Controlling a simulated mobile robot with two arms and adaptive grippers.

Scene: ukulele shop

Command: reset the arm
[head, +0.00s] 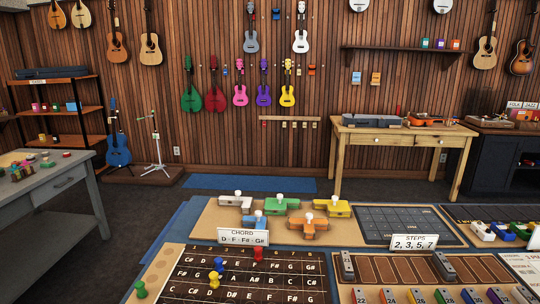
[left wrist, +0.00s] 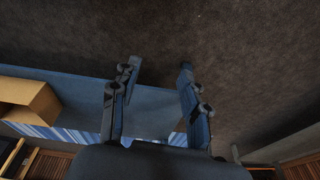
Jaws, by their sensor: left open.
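My left gripper (left wrist: 158,68) shows in the left wrist view with its two dark fingers spread apart and nothing between them. Beyond the fingers are a blue flat surface (left wrist: 70,95) and dark carpet (left wrist: 150,30). Neither arm nor gripper shows in the head view. My right gripper is not in either view.
A chord board (head: 235,275) with coloured pegs, a tan tray (head: 342,235) with coloured blocks, and a dark grid panel (head: 405,222) fill the near table. A grey workbench (head: 45,195) stands left, a wooden table (head: 400,135) at the back.

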